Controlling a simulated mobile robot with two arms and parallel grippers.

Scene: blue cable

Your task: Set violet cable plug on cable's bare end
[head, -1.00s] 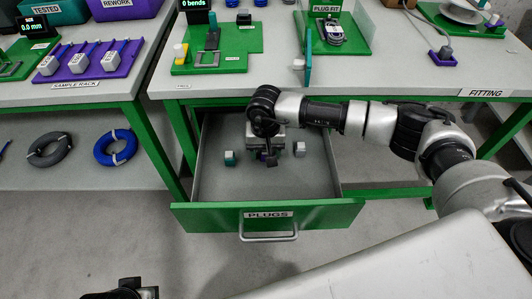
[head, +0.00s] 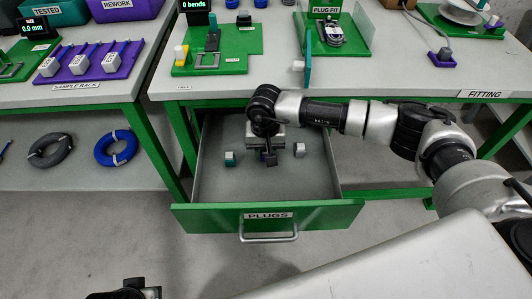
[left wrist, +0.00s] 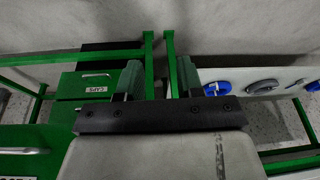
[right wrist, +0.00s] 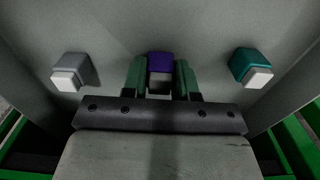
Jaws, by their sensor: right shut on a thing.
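The violet plug (right wrist: 160,62) is between the fingertips of my right gripper (right wrist: 160,80), which is shut on it inside the open drawer. In the head view my right gripper (head: 269,158) points down into the drawer and partly hides the plug. A coiled cable (head: 331,28) lies on the green PLUG FIT board at the back; its bare end is too small to make out. My left gripper (left wrist: 158,82) is open and empty in the left wrist view, its fingers apart, away from the bench.
In the drawer (head: 230,187), a teal plug (head: 230,158) and a grey plug (head: 299,149) stand on either side of the right gripper. They also show in the right wrist view. The drawer walls surround it. A teal upright panel (head: 308,68) stands on the bench near its front edge.

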